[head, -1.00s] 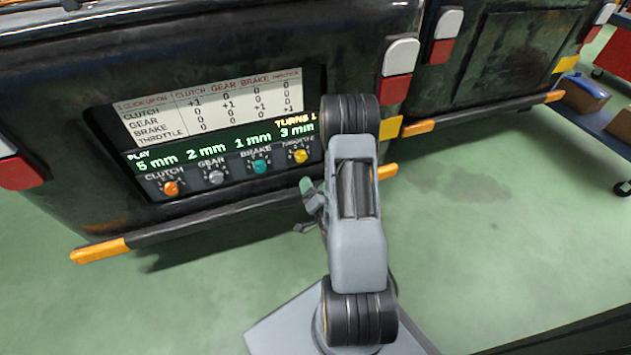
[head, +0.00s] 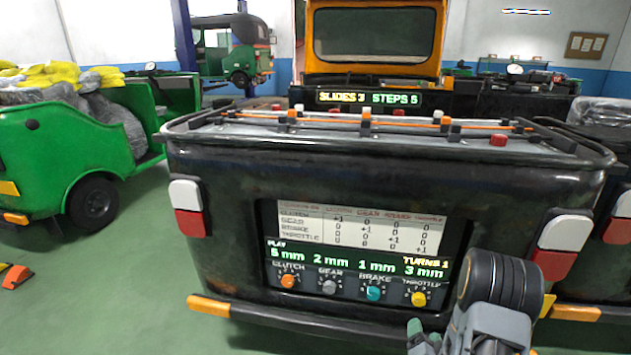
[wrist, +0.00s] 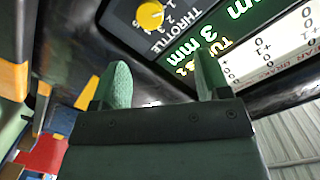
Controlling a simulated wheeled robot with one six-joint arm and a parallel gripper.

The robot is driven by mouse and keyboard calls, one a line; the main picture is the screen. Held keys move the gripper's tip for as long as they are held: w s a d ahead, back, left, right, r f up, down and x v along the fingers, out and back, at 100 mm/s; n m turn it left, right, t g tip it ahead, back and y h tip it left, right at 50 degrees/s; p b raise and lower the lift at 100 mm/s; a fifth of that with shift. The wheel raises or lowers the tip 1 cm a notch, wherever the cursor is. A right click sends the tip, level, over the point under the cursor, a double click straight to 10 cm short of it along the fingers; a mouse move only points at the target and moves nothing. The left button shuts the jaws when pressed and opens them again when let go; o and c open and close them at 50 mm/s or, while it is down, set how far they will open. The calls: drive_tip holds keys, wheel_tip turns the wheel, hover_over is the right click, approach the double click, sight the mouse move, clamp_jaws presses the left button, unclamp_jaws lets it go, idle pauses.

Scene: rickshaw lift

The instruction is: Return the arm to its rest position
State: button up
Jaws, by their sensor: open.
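My arm (head: 497,300) shows at the lower right of the head view, folded in front of the black rickshaw's rear panel. In the wrist view my gripper (wrist: 163,80) is open, its two green fingers apart with nothing between them. Beyond the fingers the wrist view shows the yellow throttle knob (wrist: 150,15) and part of the display, both tilted. In the head view only a small part of the gripper shows at the bottom edge, left of the arm.
The black rickshaw (head: 215,255) fills the middle, with an orange-ended bumper (head: 208,306). Its panel holds clutch, gear, brake and throttle knobs. A green rickshaw (head: 50,150) stands at the left. Green floor (head: 110,290) is open at the lower left.

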drive_tip(key=w+a+r+n+g+y+p, duration=0.1)
drive_tip(key=a+r+n+g+p, duration=0.25)
drive_tip(key=r+p, duration=0.8)
drive_tip(key=w+a+r+n+g+y+p, duration=0.15)
drive_tip(key=a+r+n+g+p, duration=0.35)
drive_tip(key=r, duration=1.2)
drive_tip(key=s+a+r+n+g+y+p, duration=0.1)
drive_tip(key=s+a+r+g+p, duration=0.1)
drive_tip(key=s+r+p, duration=0.4)
drive_tip(key=s+a+r+n+g+p, duration=0.1)
drive_tip(key=s+a+r+p, duration=0.4)
drive_tip(key=r, duration=1)
drive_tip(key=s+g+p, duration=0.1)
drive_tip(key=s, duration=0.2)
drive_tip(key=shift+s+a+y+p, duration=0.15)
drive_tip(key=shift+s+y+p, duration=0.2)
drive_tip(key=shift+s, duration=0.05)
drive_tip(key=shift+c, duration=0.3)
